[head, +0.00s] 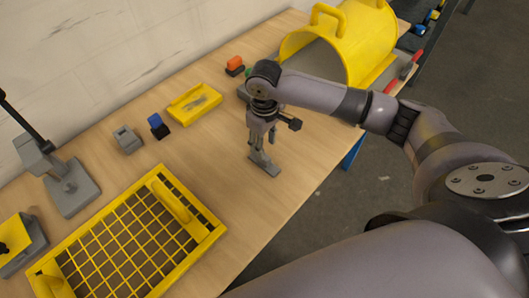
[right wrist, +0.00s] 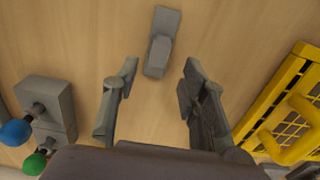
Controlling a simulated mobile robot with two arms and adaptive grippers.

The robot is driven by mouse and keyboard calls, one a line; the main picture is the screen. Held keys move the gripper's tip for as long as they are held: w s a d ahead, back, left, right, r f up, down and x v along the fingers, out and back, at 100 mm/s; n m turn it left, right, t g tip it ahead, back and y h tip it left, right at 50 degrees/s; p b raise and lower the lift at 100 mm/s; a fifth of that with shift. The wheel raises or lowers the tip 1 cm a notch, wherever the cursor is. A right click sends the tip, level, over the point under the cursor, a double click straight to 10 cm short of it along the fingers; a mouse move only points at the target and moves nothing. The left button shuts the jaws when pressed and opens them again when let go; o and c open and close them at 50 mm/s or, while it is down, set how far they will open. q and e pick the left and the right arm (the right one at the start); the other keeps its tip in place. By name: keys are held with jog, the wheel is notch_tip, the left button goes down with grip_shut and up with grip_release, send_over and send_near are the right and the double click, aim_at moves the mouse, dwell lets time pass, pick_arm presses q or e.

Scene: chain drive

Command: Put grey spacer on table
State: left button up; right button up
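The grey spacer (head: 265,168), a small long piece with a raised block on it, lies on the wooden table (head: 225,175) near its front edge. In the right wrist view the spacer (right wrist: 166,22) lies on the wood, just beyond and between my fingertips. My right gripper (head: 262,148) is directly over it, pointing down. In the right wrist view my right gripper (right wrist: 160,72) is open, with a clear gap between the fingers and the piece. My left gripper is not in view.
A yellow grid guard (head: 217,236) lies at front left. A yellow tray (head: 194,101), a blue-and-black part (head: 158,126) and a grey block (head: 127,138) stand behind. A yellow curved cover (head: 365,30) stands at back right. A grey block with knobs (right wrist: 50,105) is left in the wrist view.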

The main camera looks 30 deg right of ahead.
notch_tip(320, 180, up, 5)
jog(key=shift+f, duration=0.1)
jog(key=shift+s+f, duration=0.1)
dwell(0.6)
